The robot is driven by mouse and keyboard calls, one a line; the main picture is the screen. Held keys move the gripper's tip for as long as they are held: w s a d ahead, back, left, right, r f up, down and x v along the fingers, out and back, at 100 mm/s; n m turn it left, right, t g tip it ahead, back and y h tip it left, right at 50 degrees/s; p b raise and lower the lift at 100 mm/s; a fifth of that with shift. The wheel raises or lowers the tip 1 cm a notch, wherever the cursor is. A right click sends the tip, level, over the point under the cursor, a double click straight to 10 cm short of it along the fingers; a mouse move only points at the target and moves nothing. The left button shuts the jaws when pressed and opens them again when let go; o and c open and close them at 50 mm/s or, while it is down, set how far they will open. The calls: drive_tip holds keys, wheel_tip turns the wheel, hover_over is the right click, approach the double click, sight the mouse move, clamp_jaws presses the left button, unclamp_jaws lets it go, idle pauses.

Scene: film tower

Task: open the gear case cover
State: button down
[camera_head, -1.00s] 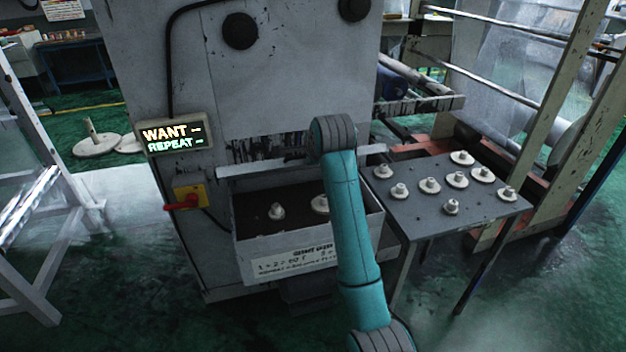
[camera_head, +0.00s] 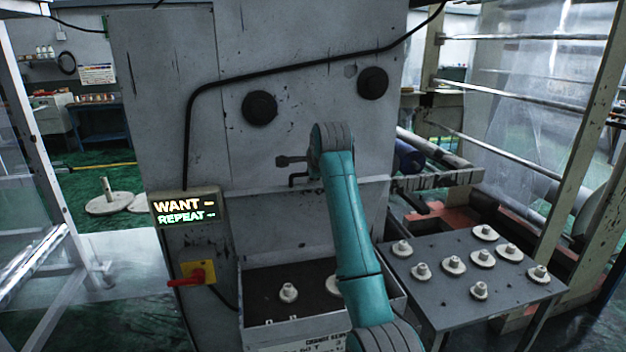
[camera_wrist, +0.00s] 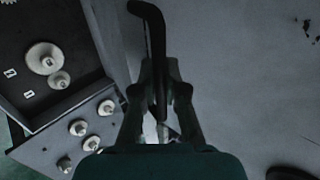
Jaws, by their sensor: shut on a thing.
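The gear case cover (camera_head: 262,222) is a grey panel standing up against the machine front, above the open gear case (camera_head: 258,328). A dark curved handle (camera_wrist: 153,22) runs between my fingers in the wrist view. Inside the case lie a pale gear (camera_head: 288,292) and a second one (camera_head: 333,285), partly hidden by my arm.
A grey side table (camera_head: 430,305) with several pale gears stands right of the case. A lit "WANT – REPEAT" display (camera_head: 185,207) and a red-handled switch (camera_head: 197,274) are on the machine at left. A black cable crosses the machine front.

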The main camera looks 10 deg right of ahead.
idle(0.3)
drive_tip(key=c, duration=1.2)
unclamp_jaws()
drive_tip(key=v, duration=1.2)
